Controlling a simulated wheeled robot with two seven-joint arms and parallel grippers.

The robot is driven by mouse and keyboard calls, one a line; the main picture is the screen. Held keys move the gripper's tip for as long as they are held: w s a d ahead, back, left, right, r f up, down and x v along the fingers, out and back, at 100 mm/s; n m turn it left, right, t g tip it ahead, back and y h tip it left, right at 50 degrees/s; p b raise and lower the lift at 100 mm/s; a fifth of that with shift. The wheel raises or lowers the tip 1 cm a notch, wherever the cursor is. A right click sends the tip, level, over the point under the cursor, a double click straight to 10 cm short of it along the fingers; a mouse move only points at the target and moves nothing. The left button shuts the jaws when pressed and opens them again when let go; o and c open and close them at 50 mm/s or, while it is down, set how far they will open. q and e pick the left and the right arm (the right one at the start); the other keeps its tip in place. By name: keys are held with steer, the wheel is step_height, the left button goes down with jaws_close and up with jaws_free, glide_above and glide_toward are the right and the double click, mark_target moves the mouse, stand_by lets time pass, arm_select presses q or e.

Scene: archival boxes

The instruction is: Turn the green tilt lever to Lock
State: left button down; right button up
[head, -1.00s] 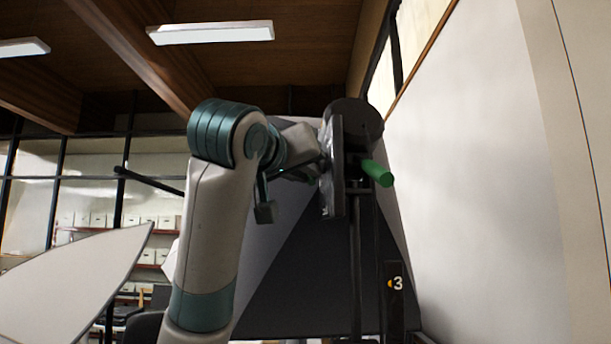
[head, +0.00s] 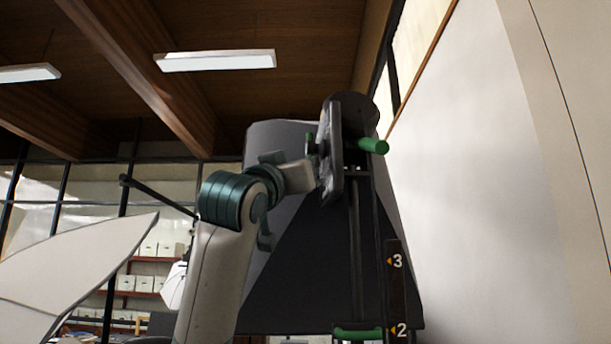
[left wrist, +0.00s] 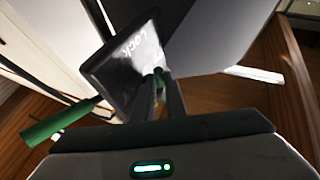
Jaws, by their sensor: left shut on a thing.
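The black head plate (head: 331,150) stands nearly edge-on at the top of a dark column in the head view. In the left wrist view the plate (left wrist: 118,70) carries the white word "Lock". My left gripper (left wrist: 160,88) is shut on a small green part between its fingertips, apparently the green tilt lever (left wrist: 158,71), in front of the plate. Most of the lever is hidden by the fingers. In the head view my left gripper is against the plate's left side, its fingertips hard to make out. My right gripper is not in view.
A green handle (head: 373,146) sticks out right of the plate; it also shows in the left wrist view (left wrist: 57,124). A scale (head: 396,290) marked 3 and 2 and another green handle (head: 358,333) are lower. A wall (head: 480,190) stands close on the right.

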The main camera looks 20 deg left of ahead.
arm_select(q)
steer(key=shift+w, duration=0.1)
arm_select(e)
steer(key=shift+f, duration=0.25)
arm_select(q)
steer(key=c, duration=2.1)
jaws_free()
